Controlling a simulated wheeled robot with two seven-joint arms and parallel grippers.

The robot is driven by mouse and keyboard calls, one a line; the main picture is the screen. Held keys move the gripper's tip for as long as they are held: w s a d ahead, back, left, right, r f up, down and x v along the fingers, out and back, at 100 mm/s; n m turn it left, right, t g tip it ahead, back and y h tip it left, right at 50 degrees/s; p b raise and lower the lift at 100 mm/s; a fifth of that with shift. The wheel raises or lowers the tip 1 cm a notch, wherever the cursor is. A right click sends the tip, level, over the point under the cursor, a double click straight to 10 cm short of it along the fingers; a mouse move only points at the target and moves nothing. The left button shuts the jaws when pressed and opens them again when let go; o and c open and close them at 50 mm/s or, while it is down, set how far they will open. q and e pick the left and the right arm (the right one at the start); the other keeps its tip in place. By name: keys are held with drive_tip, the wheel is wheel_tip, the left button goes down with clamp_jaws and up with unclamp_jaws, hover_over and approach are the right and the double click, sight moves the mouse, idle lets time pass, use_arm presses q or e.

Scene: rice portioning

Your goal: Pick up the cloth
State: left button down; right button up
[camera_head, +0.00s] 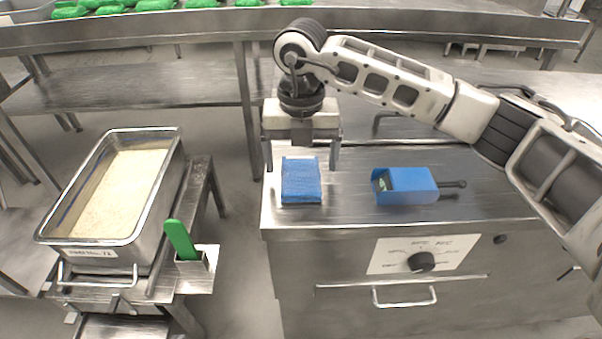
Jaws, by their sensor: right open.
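The blue cloth (301,182) lies folded on the steel counter top (345,212), near its left end. My right gripper (302,160) is above and just behind the cloth, pointing down. Its two fingers are spread wide, one toward each side of the cloth, with nothing between them that I can make out. I cannot tell whether the fingers touch the counter. My left gripper is not in view.
A blue box-like holder (408,187) with dark handles sits right of the cloth. A steel bin of rice (160,215) stands at left, with a green-handled tool (181,240) beside it. Green packs (110,8) lie on the back conveyor. Counter between cloth and holder is clear.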

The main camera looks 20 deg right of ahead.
wheel_tip(320, 180, down, 2)
drive_tip(key=shift+f, duration=0.1)
drive_tip(key=c, duration=1.1)
drive_tip(key=shift+o, duration=0.2)
drive_tip(key=shift+r, duration=0.7)
drive_tip(key=s+a+r+b, duration=0.2)
drive_tip(key=s+a+r, duration=0.2)
drive_tip(key=a+r, duration=0.7)
drive_tip(key=shift+a+r, duration=0.4)
drive_tip(key=shift+a, duration=0.8)
drive_tip(key=shift+o, duration=0.5)
